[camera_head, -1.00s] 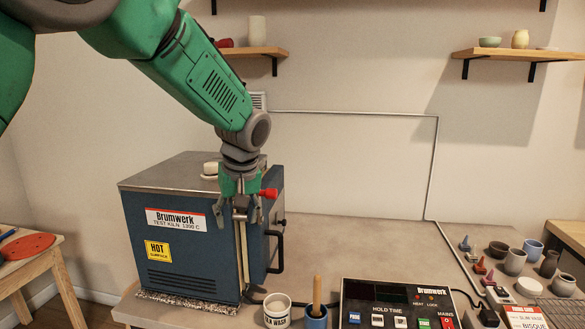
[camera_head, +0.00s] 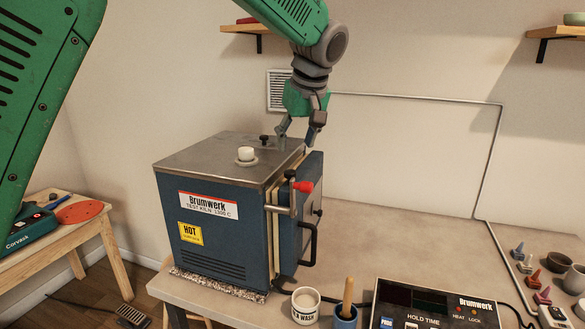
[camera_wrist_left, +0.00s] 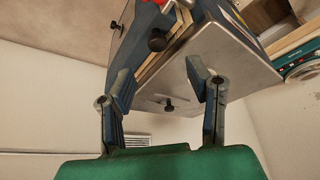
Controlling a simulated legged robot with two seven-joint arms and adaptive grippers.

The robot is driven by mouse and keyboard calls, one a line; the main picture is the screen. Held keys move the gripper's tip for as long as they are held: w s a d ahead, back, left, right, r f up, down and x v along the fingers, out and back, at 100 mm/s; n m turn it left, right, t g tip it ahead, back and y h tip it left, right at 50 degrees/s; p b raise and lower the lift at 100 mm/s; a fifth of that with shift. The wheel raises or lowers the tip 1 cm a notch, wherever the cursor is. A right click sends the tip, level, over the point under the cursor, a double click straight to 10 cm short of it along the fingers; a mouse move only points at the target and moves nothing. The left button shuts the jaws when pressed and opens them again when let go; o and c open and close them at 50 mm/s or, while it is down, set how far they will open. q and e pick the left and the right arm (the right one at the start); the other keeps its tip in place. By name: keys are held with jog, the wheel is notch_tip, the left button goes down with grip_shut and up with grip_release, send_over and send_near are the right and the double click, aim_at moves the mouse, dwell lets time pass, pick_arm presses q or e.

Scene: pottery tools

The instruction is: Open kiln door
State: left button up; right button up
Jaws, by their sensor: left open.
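The blue kiln (camera_head: 222,222) stands on the table with a grey metal top. Its door (camera_head: 308,210) is on the right side, with a black handle (camera_head: 308,242) and a red-knobbed latch lever (camera_head: 303,187). A thin pale gap line runs between door and body; I cannot tell whether the door is ajar. My left gripper (camera_head: 297,140) is open and empty, above the kiln's back right top edge, apart from the lever. In the left wrist view the open fingers (camera_wrist_left: 158,95) frame the kiln's top, with the red knob (camera_wrist_left: 158,2) at the upper edge. My right gripper is not in view.
A cup (camera_head: 306,304), a blue pot with a wooden handle (camera_head: 345,315) and a control box (camera_head: 435,305) stand in front.

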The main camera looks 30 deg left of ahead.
aim_at(290, 171)
pick_arm(q)
jog(key=x, duration=0.5)
jog(key=w+x, duration=0.1)
jog(key=x, duration=0.2)
jog(key=shift+r+p, duration=0.1)
jog(key=shift+p, duration=0.2)
jog(key=shift+s+a+f, duration=0.15)
jog(key=shift+a+f, duration=0.05)
jog(key=shift+f, duration=0.5)
jog(key=shift+d, duration=0.1)
grip_shut()
